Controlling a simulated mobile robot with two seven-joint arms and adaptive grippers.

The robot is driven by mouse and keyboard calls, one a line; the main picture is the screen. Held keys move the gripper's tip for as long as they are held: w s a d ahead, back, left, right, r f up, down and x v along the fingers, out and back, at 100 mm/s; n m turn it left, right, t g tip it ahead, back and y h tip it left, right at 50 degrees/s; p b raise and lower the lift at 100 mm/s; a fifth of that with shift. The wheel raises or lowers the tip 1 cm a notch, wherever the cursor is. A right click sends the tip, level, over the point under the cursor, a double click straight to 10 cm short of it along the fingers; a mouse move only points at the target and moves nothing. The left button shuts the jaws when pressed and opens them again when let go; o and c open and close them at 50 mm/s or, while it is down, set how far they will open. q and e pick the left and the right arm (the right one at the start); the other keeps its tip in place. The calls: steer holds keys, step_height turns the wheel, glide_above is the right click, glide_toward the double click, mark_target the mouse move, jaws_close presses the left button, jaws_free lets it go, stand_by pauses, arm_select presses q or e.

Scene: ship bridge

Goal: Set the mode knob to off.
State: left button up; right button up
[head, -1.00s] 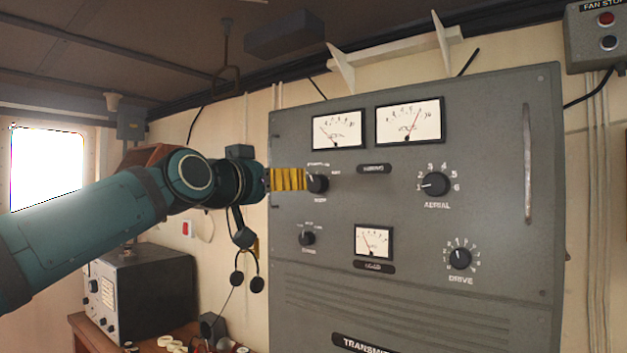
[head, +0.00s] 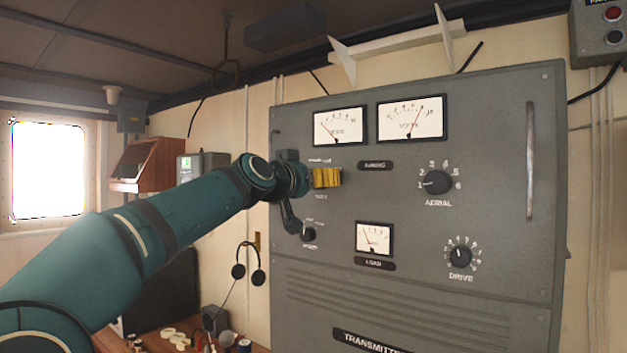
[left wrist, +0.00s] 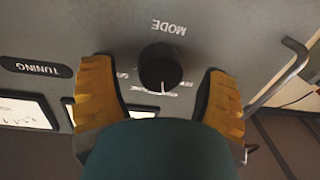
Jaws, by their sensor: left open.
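The mode knob (left wrist: 160,67) is a round black knob on the grey transmitter panel (head: 420,270). In the left wrist view, which shows the panel upside down, it sits between the yellow fingers of my left gripper (left wrist: 160,72), with a gap on each side. Its white pointer line faces the small position labels, opposite the MODE lettering; those labels are too small or covered to read. In the head view my left gripper (head: 327,178) is at the panel's upper left and hides the knob. It is open. My right gripper is not in view.
Two meters (head: 410,119) sit above the knob. A smaller knob (head: 308,234) is just below, close to my left wrist. The aerial knob (head: 437,182), drive knob (head: 459,256) and a vertical handle (head: 528,163) are farther right. Headphones (head: 248,268) hang left of the panel.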

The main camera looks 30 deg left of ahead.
arm_select(q)
steer(key=c, duration=1.2)
steer(key=shift+c, duration=0.2)
steer(key=shift+n, duration=0.3)
steer(key=n, duration=0.7)
steer(key=shift+s+a+r+g+p, duration=0.1)
steer(key=shift+r+g+p, duration=0.05)
steer(key=shift+g+p, duration=0.15)
